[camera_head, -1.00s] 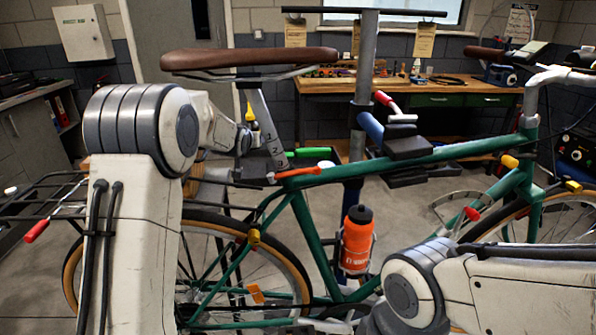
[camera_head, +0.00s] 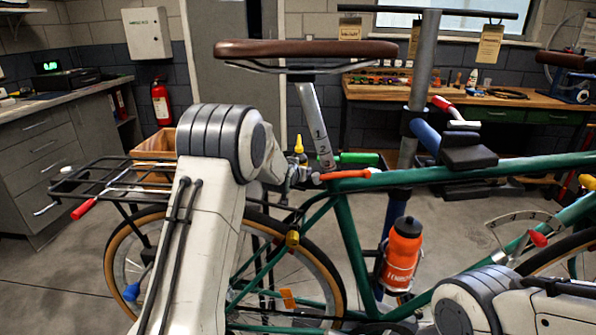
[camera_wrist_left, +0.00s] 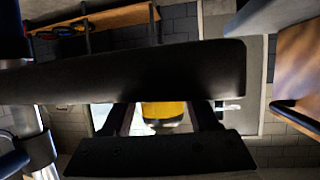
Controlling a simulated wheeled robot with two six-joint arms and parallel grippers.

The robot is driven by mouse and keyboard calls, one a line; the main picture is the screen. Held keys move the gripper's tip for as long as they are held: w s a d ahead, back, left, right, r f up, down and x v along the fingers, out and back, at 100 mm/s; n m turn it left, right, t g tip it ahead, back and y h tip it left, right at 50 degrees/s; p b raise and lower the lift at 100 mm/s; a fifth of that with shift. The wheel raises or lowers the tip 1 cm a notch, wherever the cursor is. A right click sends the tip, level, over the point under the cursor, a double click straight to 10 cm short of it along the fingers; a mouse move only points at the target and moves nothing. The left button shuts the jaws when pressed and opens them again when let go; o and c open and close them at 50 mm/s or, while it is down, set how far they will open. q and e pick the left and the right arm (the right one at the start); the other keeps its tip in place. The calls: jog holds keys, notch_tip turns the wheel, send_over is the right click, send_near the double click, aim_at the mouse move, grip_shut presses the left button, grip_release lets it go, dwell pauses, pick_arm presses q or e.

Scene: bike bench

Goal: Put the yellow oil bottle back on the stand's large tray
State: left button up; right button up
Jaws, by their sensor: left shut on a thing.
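The yellow oil bottle (camera_head: 299,146) stands roughly upright just left of the silver seat post in the head view; its yellow nozzle and upper part show. My left gripper (camera_head: 299,174) is beside the seat post, shut on the bottle, and mostly hidden behind my own arm. In the left wrist view, the bottle's yellow body (camera_wrist_left: 165,109) shows between the dark fingers. The stand's large tray is not clearly visible; the seat post, bike frame and my arm cover that area. My right arm shows at the lower right, but its gripper is out of view.
The green bike (camera_head: 350,230) with its brown saddle (camera_head: 305,50) stands between me and the workbench (camera_head: 480,98). A rear rack (camera_head: 105,180) is at left.

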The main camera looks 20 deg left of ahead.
pick_arm(q)
jog(key=o, duration=1.4)
jog(key=shift+f, duration=0.1)
jog(key=shift+s+r, duration=0.25)
jog(key=shift+r, duration=0.05)
jog(key=v, duration=0.7)
